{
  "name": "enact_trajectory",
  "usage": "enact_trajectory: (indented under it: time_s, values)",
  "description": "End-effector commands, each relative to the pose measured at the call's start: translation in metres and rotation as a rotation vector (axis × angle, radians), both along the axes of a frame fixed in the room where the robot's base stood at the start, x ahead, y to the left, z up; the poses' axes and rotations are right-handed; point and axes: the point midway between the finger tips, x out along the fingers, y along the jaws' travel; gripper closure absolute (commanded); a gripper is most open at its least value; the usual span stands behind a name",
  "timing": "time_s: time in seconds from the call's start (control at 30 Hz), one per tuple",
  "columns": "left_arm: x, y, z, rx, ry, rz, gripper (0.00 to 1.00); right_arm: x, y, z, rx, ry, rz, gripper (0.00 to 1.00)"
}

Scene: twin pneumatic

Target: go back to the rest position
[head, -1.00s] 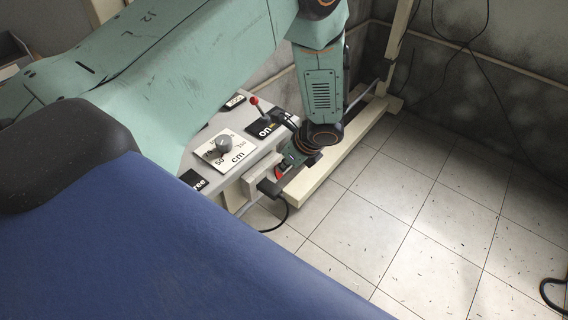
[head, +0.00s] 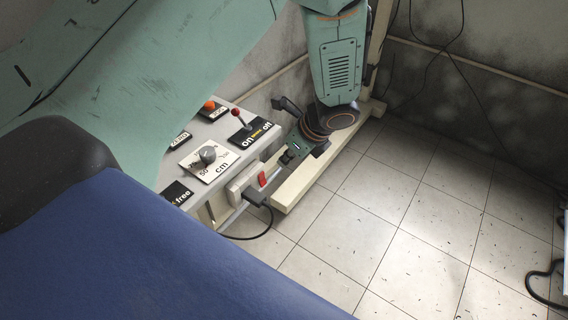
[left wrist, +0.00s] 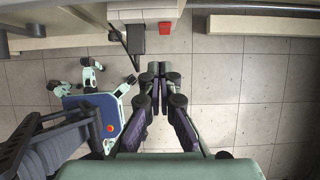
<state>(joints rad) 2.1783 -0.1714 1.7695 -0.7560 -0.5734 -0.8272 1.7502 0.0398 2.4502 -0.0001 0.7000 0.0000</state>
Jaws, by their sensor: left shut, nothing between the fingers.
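My left arm comes in from the left in the head view and bends down to the left gripper (head: 288,157). The gripper hangs just to the right of the grey control panel, close to its red rocker switch (head: 262,179), with a small gap in the picture. In the left wrist view the fingers (left wrist: 161,68) are together with nothing between them. The red switch (left wrist: 165,28) shows beyond the fingertips there, apart from them. My right gripper is in neither view.
The panel carries a red-knobbed lever (head: 237,112), a dial (head: 207,156) and an orange button (head: 209,105). A black plug (head: 254,196) with a cable sits by the switch. A cream beam (head: 318,178) lies along the floor. The tiled floor at right is mostly clear.

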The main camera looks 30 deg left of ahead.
Motion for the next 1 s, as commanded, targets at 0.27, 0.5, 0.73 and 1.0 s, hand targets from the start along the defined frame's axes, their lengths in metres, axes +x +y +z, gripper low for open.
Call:
enact_trajectory:
  time_s: [0.27,0.5,0.73,1.0]
  values:
    - [0.0,-0.001,0.002,0.0,0.001,0.0,1.0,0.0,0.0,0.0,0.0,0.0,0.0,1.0]
    - [0.0,-0.002,0.002,0.0,0.001,0.0,1.0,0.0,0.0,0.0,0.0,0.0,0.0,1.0]
    - [0.009,-0.015,-0.004,-0.068,-0.087,0.073,1.0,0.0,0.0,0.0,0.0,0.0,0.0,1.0]
    - [-0.027,-0.069,-0.066,-0.458,-0.306,0.567,1.0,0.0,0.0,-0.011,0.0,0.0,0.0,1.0]
